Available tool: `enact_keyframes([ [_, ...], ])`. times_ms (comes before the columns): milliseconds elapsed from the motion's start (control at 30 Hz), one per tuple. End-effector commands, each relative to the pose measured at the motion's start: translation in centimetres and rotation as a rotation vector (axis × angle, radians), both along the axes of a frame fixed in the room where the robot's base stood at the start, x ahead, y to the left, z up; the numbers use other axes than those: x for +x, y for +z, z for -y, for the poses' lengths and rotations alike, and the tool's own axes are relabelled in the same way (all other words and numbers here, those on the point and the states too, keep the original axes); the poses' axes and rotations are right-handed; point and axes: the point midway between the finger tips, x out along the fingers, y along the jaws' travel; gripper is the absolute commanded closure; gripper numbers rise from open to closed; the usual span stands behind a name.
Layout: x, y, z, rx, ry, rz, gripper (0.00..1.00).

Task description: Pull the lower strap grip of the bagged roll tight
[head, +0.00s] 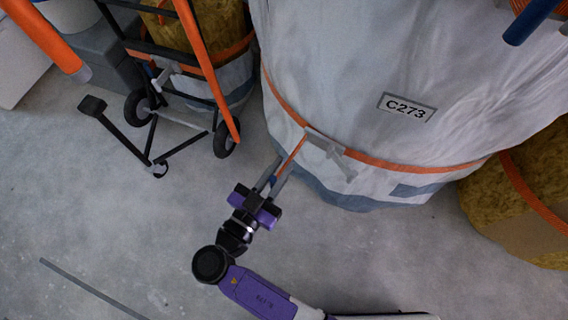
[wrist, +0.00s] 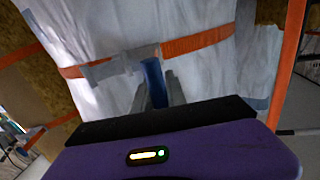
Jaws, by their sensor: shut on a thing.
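The bagged roll (head: 350,80) is a large white wrapped bundle with a label reading C273, and it fills the upper middle of the head view. An orange strap (head: 415,166) runs around its lower part through a grey buckle (head: 325,143). A short orange tail (head: 293,152) reaches from the buckle down to my gripper (head: 276,176). My gripper is shut on the blue strap grip (wrist: 154,82), which shows between the two grey fingers in the wrist view. The fingers hide part of the grip. The buckle also shows in the wrist view (wrist: 112,68).
A black and orange wheeled cart (head: 205,70) stands left of the roll. Yellow-brown rolls stand behind the cart (head: 190,30) and at the right (head: 525,205).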

Motion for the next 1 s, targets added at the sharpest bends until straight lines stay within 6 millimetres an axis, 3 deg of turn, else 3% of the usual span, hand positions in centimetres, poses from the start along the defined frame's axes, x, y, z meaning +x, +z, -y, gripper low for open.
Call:
enact_keyframes([
  [267, -0.4, 0.0, -0.3, -0.003, 0.007, -0.002, 1.0],
  [300, -0.4, -0.1, -0.3, -0.003, 0.007, -0.002, 0.81],
  [400, -0.3, 0.0, -0.2, -0.003, 0.006, -0.002, 0.61],
  [767, -0.4, 0.0, -0.3, -0.002, 0.004, -0.001, 0.61],
  [1000, -3.0, 0.2, -2.0, -0.002, 0.007, -0.001, 0.61],
])
